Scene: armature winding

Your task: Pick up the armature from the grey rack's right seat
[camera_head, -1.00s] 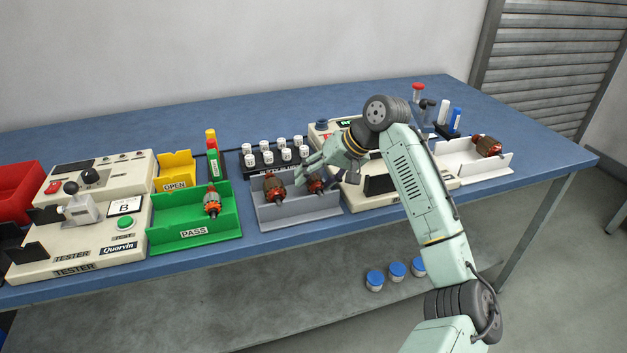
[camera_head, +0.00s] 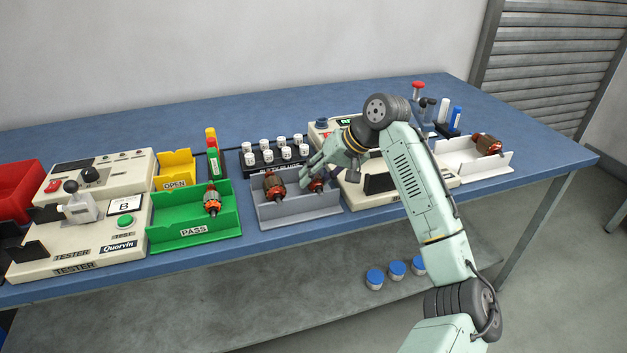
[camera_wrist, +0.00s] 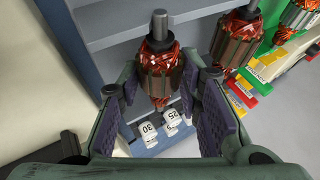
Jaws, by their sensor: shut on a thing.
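The grey rack (camera_head: 298,208) stands at the front middle of the blue bench. The right-seat armature (camera_head: 317,185), with copper windings and a dark core, is partly hidden by my gripper (camera_head: 328,176). In the wrist view this armature (camera_wrist: 161,75) stands between the purple pads of my gripper (camera_wrist: 162,82), which is shut on it. It still appears to be at the rack. A second armature (camera_head: 274,187) lies in the left seat and also shows in the wrist view (camera_wrist: 237,42).
The green PASS tray (camera_head: 195,234) holding an armature (camera_head: 212,201) is left of the rack. Several white-capped pieces (camera_head: 275,152) stand behind it. A beige machine (camera_head: 410,195) stands close on the right, and a white tray (camera_head: 470,165) lies beyond.

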